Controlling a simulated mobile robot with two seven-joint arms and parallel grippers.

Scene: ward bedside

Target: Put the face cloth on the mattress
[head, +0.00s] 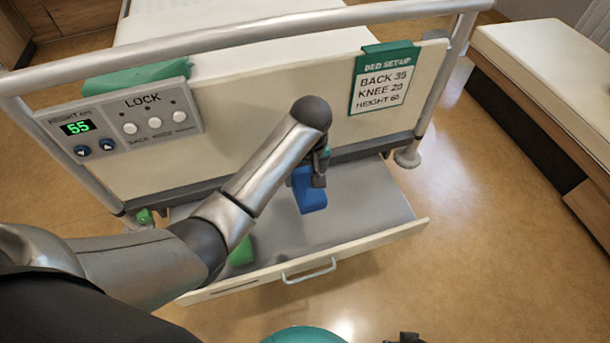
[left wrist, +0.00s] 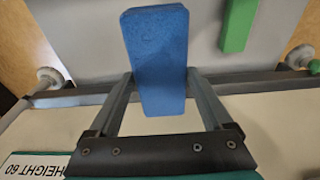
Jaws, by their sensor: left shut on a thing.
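My left gripper (head: 319,170) is shut on a blue block-like piece (head: 308,192), which looks like the folded face cloth. It hangs over the open drawer at the bed's foot end. In the left wrist view the blue piece (left wrist: 157,60) sits between the two fingers of the left gripper (left wrist: 161,95). The white mattress (head: 210,38) lies beyond the foot board and rail, partly cut off by the top edge. A small dark shape (head: 405,338) at the bottom edge may be my right gripper; its jaws cannot be made out.
The grey-floored drawer (head: 370,200) is pulled out and holds a green item (head: 241,252), also in the left wrist view (left wrist: 239,25). The foot board (head: 270,110) and metal rail (head: 250,32) stand before the mattress. A lock panel (head: 125,120) and bed-setup sign (head: 383,80) hang there. A padded bench (head: 550,60) stands right.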

